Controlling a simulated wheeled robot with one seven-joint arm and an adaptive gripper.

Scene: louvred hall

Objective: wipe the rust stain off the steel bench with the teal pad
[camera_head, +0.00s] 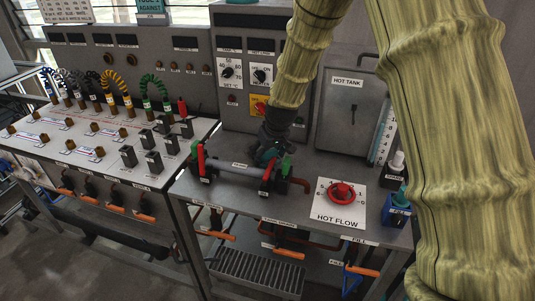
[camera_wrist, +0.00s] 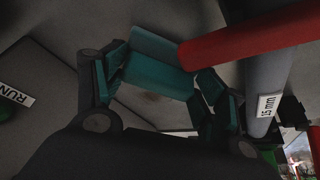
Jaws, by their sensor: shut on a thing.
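My gripper (camera_head: 270,152) is low over the steel bench (camera_head: 322,172), behind a grey pipe with red and green ends. In the wrist view its two dark teal fingers (camera_wrist: 162,84) are shut on the teal pad (camera_wrist: 160,72), one at each end. The pad is close to the grey bench surface (camera_wrist: 190,18); I cannot tell whether it touches. A faint brownish patch (camera_wrist: 152,98) shows beside the pad between the fingers, possibly the rust stain, but shadow makes this unsure. In the head view the pad and stain cannot be made out behind the gripper and pipe.
The grey pipe (camera_head: 236,170) and its red lever (camera_head: 201,160) stand close to my gripper; a red bar (camera_wrist: 250,38) is near the pad in the wrist view. The instrument panel rises behind.

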